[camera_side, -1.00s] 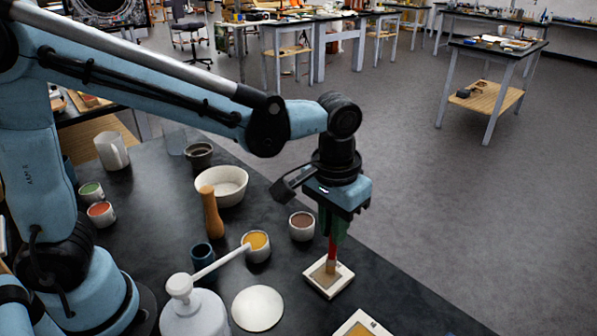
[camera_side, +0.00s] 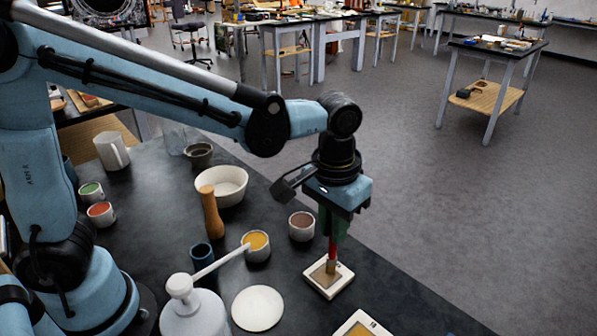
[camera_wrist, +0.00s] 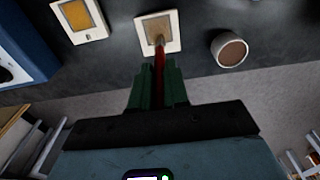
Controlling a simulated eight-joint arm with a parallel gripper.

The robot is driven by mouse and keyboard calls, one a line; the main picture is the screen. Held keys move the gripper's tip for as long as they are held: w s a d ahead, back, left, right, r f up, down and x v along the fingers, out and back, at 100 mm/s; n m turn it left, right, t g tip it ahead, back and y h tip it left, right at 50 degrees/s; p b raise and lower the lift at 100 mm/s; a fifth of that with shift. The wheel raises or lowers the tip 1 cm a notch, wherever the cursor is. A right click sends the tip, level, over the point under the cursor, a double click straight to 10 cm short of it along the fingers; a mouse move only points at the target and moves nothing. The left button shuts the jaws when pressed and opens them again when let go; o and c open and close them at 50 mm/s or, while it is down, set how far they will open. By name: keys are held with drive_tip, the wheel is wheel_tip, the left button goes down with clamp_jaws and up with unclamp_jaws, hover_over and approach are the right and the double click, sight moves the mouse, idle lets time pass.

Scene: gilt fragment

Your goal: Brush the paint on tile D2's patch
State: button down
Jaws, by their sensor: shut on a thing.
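My gripper (camera_side: 333,228) is shut on a red-handled brush (camera_side: 332,250), which points down. The brush tip is at the brownish patch of a white tile (camera_side: 318,283), seemingly touching it. In the wrist view the brush (camera_wrist: 159,58) reaches the tan patch of the same tile (camera_wrist: 173,42), with my gripper's green fingers (camera_wrist: 157,88) around its handle. A second white tile (camera_side: 348,333) with a yellow-ochre patch is cut by the lower edge; it also shows in the wrist view (camera_wrist: 98,32). I cannot read the tile labels. A cup of brown paint (camera_side: 302,226) stands behind the tile.
A cup of yellow paint (camera_side: 256,246), a white bowl (camera_side: 232,190), a wooden pestle-like handle (camera_side: 211,212), a white disc (camera_side: 257,308) and a white lidded jar (camera_side: 195,318) stand left of the tile. The table's edge runs close on the right.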

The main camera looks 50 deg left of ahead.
drive_tip(key=shift+r, duration=3.05)
drive_tip(key=shift+r, duration=1.5)
drive_tip(key=shift+f, duration=4.55)
drive_tip(key=shift+s, duration=0.1)
